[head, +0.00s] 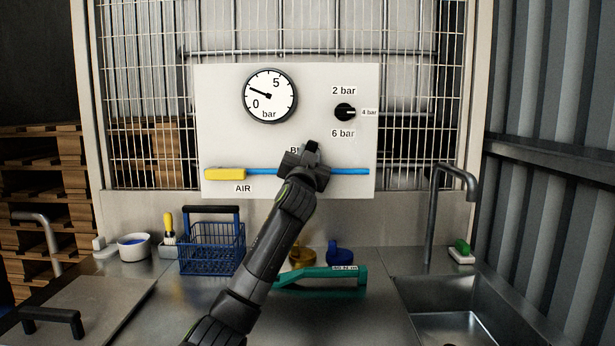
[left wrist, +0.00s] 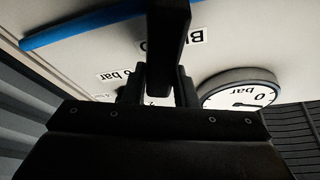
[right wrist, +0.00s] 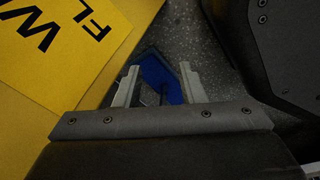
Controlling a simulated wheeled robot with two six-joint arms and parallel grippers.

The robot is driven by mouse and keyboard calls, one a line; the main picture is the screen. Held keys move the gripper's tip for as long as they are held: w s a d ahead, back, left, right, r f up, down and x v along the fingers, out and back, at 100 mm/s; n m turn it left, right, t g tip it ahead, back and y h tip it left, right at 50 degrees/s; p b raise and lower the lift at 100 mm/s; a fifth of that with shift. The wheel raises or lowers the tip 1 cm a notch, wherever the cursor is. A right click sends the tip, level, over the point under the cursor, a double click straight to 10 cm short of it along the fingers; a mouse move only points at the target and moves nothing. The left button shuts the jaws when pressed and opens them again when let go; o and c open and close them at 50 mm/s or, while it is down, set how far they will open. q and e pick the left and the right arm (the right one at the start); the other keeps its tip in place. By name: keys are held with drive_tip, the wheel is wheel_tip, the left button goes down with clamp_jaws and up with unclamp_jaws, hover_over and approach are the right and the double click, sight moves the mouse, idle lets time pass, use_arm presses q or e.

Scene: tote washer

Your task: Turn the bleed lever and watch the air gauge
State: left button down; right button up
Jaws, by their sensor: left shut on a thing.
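The white panel (head: 220,120) carries a round air gauge (head: 283,108), whose needle points left and slightly up, between 0 and 5 bar. The gauge also shows in the left wrist view (left wrist: 236,90). My left gripper (head: 310,160) is at the blue pipe, shut on the dark bleed lever (left wrist: 168,45), which runs between its fingers. The gripper hides most of the lever and its label in the head view. My right gripper (right wrist: 160,85) is absent from the head view; in its wrist view its fingers are apart and empty.
A yellow AIR handle (head: 225,174) lies along the blue pipe (head: 350,171). A black knob (head: 343,112) points at 4 bar. Below are a blue basket (head: 210,250), a green tool (head: 320,280) and a sink (head: 470,310). A yellow sign (right wrist: 60,45) is near my right gripper.

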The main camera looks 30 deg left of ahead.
use_arm(q)
drive_tip(key=n+y+b, duration=0.1)
drive_tip(key=b, duration=0.1)
drive_tip(key=a+n+y+b, duration=0.1)
drive_tip(key=n, duration=0.1)
drive_tip(key=n+g+y+b, duration=0.1)
drive_tip(key=n+b, duration=0.1)
drive_tip(key=shift+s+a+b, duration=0.3)
drive_tip(key=shift+s+b, duration=0.05)
drive_tip(key=shift+s, duration=0.05)
drive_tip(key=shift+s+a+r+n+b, duration=0.1)
drive_tip(key=shift+n+b, duration=0.25)
drive_tip(key=shift+n, duration=0.35)
use_arm(e)
drive_tip(key=w+a+r, duration=0.2)
drive_tip(key=w+r, duration=0.3)
drive_tip(key=w, duration=0.3)
drive_tip(key=shift+a+m+y, duration=0.3)
drive_tip(key=shift+a, duration=0.1)
use_arm(q)
drive_tip(key=c, duration=1.2)
unclamp_jaws()
drive_tip(key=shift+o, duration=0.2)
use_arm(e)
drive_tip(key=shift+s, duration=0.1)
